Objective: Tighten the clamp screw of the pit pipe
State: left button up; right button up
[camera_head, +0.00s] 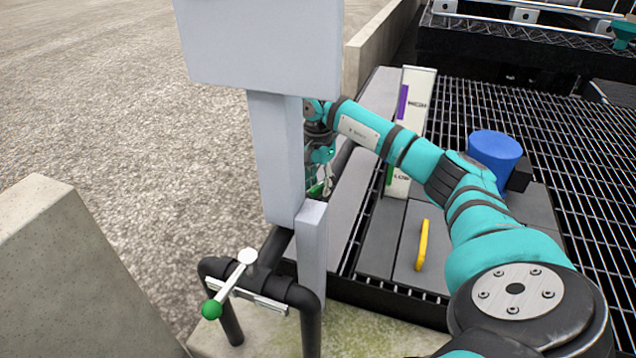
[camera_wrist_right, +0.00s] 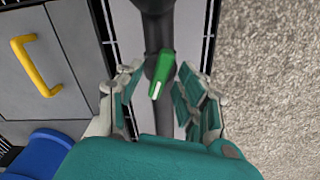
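In the right wrist view a dark vertical pipe (camera_wrist_right: 155,25) carries a green handle with a pale strip, which looks like the clamp screw (camera_wrist_right: 161,72). My right gripper (camera_wrist_right: 158,88) is open, with one finger on each side of the green handle. I see no clear contact between fingers and handle. In the head view my right gripper (camera_head: 320,183) is at the far end of the teal arm, partly hidden behind a grey post, and the handle there cannot be made out clearly. My left gripper is in neither view.
A grey post with a box (camera_head: 262,40) stands close in front of the right gripper. A black pipe with a silver lever and green knob (camera_head: 212,308) is nearer. A yellow handle (camera_head: 422,245), a blue cylinder (camera_head: 495,152) and a High/Low board (camera_head: 412,130) stand right. Gravel lies left.

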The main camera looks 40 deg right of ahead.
grip_shut()
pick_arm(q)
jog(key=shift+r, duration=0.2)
pick_arm(e)
jog(key=shift+r+m+p, duration=0.15)
jog(key=shift+m+p, duration=0.95)
jog(key=shift+p, duration=0.05)
jog(key=m+p, duration=0.3)
jog(key=m, duration=0.2)
jog(key=shift+p, duration=0.4)
jog(key=m+p, duration=0.3)
jog(key=m, duration=0.2)
jog(key=shift+m, duration=0.4)
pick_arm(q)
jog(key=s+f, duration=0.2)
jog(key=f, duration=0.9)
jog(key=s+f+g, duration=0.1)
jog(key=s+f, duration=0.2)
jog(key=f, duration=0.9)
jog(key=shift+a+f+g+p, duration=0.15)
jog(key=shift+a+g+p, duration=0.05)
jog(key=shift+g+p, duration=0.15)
pick_arm(e)
jog(key=shift+m, duration=0.6)
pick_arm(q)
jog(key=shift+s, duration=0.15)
pick_arm(e)
grip_release()
